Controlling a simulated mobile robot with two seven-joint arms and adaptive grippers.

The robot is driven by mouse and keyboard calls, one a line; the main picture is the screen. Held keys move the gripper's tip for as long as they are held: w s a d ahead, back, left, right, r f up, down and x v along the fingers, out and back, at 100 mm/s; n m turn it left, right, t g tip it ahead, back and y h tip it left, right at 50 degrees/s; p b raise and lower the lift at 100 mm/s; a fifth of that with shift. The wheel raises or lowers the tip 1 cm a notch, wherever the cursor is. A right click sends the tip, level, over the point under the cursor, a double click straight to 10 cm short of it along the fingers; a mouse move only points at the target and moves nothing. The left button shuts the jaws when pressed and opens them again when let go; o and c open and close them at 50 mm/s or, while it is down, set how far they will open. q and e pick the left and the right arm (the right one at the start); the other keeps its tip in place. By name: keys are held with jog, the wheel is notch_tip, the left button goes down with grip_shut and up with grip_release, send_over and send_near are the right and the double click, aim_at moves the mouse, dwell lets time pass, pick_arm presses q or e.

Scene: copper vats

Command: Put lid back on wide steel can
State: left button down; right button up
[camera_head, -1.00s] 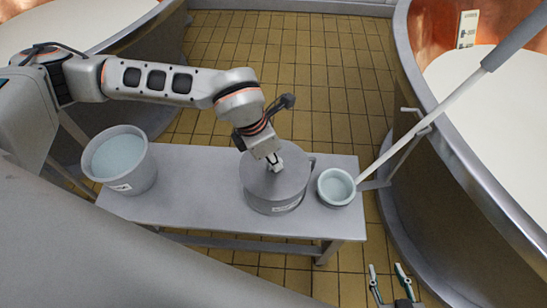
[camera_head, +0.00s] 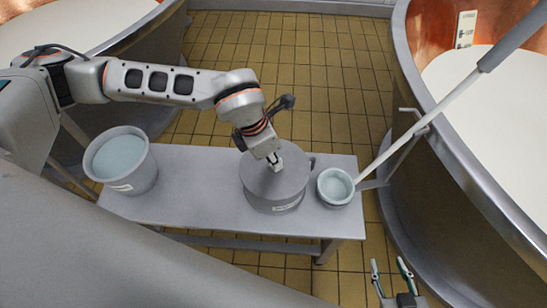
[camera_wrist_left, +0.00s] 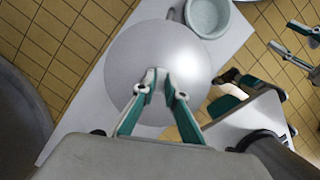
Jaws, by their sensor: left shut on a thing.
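My left gripper (camera_head: 274,162) points down at the middle of the lid. In the left wrist view its fingertips (camera_wrist_left: 159,82) are close together at the centre of the lid (camera_wrist_left: 180,60), shut on its grip, which the fingers hide. My right gripper (camera_head: 391,272) is at the lower right of the head view, fingers apart, empty and away from the table.
A grey bucket of pale liquid (camera_head: 121,158) stands at the left of the table (camera_head: 200,190). A small bowl (camera_head: 335,186) stands close to the can's right side. A long-handled pole (camera_head: 400,145) slants past the bowl. Copper vats (camera_head: 450,150) flank the tiled floor.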

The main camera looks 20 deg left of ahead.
jog(key=shift+s, duration=0.2)
jog(key=shift+a+r, duration=0.15)
jog(key=shift+r, duration=0.05)
pick_arm(q)
jog(key=shift+p, duration=0.4)
pick_arm(e)
jog(key=shift+w+r, duration=0.45)
pick_arm(q)
jog(key=shift+f, duration=0.15)
pick_arm(e)
jog(key=shift+s, duration=0.25)
dwell(0.4)
jog(key=shift+w+r, duration=0.1)
jog(key=shift+r, duration=0.05)
pick_arm(q)
jog(key=shift+p, duration=0.35)
pick_arm(e)
jog(key=shift+w+r, duration=0.45)
jog(key=shift+s+f, duration=0.1)
jog(key=shift+s, duration=0.15)
pick_arm(q)
jog(key=c, duration=2)
grip_release()
pick_arm(e)
jog(key=shift+s, duration=0.1)
